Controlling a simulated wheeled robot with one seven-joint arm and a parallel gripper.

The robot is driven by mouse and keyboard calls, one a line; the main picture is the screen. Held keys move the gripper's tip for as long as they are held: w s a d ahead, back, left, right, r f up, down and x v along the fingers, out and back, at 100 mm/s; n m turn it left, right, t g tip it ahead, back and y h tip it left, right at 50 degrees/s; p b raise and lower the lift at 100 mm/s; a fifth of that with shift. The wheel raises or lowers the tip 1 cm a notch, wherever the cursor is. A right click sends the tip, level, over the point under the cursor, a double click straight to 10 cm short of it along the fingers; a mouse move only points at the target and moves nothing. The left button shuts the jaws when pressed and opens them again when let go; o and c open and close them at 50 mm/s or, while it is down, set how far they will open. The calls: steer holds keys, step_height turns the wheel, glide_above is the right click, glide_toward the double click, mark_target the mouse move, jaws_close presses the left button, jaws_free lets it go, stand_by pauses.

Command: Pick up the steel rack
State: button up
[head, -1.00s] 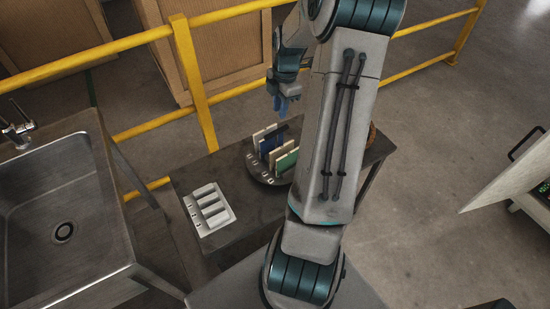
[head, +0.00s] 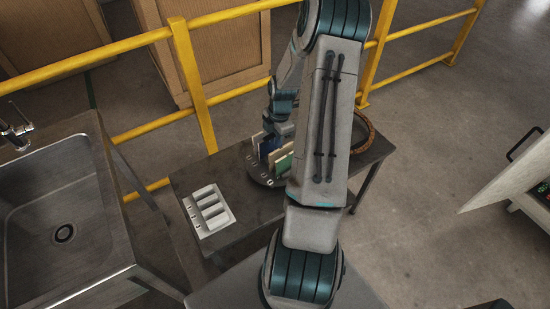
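A dark, round metal rack (head: 266,182), which looks like the steel rack, sits on the table with several upright tiles in it. A blue tile (head: 267,147) and a green tile (head: 283,163) show among paler ones. My gripper (head: 281,143) is low over the tiles, at the rack's far side. Its fingertips are hidden among the tiles and behind my arm, so I cannot tell whether they are open or touch anything. My arm covers the rack's right side.
A white slotted holder (head: 208,209) lies on the table (head: 232,165) left of the rack. A brown ring (head: 366,136) is at the table's right end. A steel sink (head: 62,205) stands left, and a yellow railing (head: 192,85) runs behind.

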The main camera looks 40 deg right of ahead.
steer(key=shift+f, duration=0.35)
jaws_close()
steer(key=shift+r, duration=0.15)
stand_by(1.0)
